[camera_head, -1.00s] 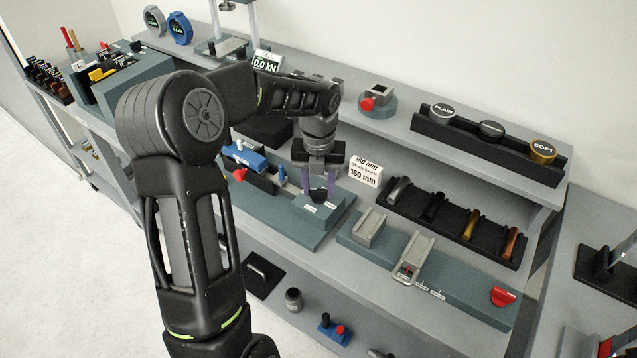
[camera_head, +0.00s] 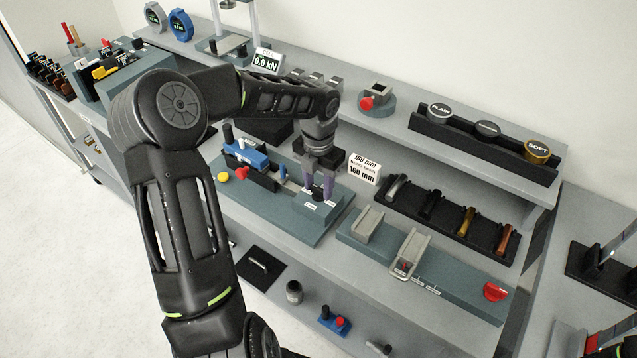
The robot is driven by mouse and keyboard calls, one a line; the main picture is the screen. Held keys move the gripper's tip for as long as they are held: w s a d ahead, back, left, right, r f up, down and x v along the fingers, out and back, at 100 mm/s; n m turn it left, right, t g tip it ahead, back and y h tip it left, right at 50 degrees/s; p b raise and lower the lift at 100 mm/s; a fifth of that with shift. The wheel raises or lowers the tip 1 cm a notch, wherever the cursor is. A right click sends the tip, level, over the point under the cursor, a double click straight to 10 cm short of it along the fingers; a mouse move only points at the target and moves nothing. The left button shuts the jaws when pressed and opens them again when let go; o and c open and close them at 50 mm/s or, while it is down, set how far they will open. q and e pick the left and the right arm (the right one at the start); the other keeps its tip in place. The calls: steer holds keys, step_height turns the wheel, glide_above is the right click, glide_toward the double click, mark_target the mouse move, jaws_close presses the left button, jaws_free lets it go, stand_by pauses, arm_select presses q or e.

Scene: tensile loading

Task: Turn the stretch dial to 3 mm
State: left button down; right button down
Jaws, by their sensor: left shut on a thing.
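The stretch dial appears to be the small black knob (camera_head: 318,193) on top of a raised teal block (camera_head: 318,211) at the right end of a bench fixture (camera_head: 285,222). Small white labels lie beside the knob. My left gripper (camera_head: 318,188) reaches down from above, its purple fingers shut on the knob. The fingers partly cover the knob, so its pointer and setting cannot be read. A white sign (camera_head: 364,168) reading 160 mm stands just right of the block.
A blue clamp (camera_head: 247,154) with red and yellow knobs sits at the fixture's left. A black rack of specimens (camera_head: 445,220) and a teal slide fixture (camera_head: 440,278) lie to the right. The upper shelf (camera_head: 400,130) overhangs behind. A 0.0 kN display (camera_head: 267,62) stands on it.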

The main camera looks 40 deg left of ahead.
mark_target(318, 188)
arm_select(q)
steer(key=shift+w, duration=0.1)
steer(key=c, duration=0.8)
jaws_free()
steer(key=shift+c, duration=0.2)
step_height(318, 188, up, 8)
steer(key=shift+f, duration=0.1)
